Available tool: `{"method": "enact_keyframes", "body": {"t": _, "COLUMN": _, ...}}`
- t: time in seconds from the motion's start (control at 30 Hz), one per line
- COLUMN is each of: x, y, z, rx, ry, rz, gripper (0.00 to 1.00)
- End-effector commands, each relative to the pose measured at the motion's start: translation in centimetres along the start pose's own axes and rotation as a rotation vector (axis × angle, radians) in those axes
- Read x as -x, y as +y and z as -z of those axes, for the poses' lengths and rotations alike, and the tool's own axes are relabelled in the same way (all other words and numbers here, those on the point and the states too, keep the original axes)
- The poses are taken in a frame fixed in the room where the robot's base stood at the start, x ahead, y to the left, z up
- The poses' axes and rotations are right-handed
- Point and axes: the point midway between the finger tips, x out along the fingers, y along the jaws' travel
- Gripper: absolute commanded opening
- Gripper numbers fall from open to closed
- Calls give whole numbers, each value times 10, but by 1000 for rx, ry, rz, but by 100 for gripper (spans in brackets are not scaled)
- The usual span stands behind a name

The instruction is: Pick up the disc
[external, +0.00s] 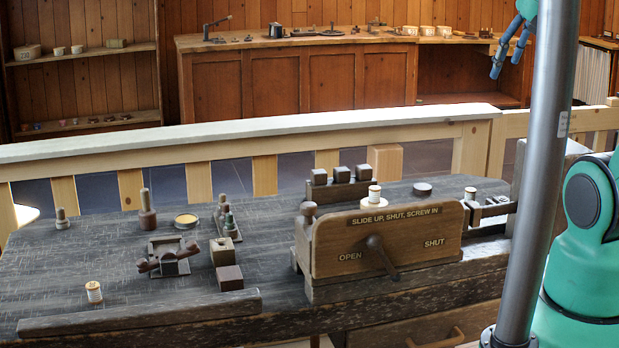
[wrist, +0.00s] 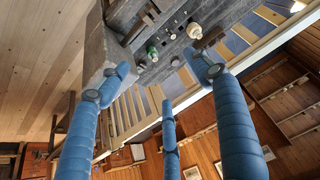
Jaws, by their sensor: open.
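I cannot pick the disc out for certain in the wrist view. My gripper (external: 508,62) is raised high at the upper right of the external view, well above and apart from the bench. In the wrist view my gripper (wrist: 158,88) has its blue fingers spread wide with nothing between them.
The bench holds a wooden box lettered "SLIDE UP, SHUT, SCREW IN" (external: 385,243), a pale spool (external: 375,194), another spool (external: 470,193), dark blocks (external: 341,175), a yellow-topped tin (external: 186,220) and a front-left spool (external: 94,291). A wooden rail (external: 250,130) runs behind.

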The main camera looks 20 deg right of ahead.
Motion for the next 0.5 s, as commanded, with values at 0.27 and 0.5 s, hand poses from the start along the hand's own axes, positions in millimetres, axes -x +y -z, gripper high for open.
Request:
{"method": "enact_keyframes", "body": {"t": 0.27, "x": -2, "y": 0, "z": 8, "rx": -12, "ry": -8, "rz": -1, "gripper": 65}}
{"method": "enact_keyframes", "body": {"t": 0.5, "x": -12, "y": 3, "z": 42, "rx": -64, "ry": -44, "rz": -5, "gripper": 65}}
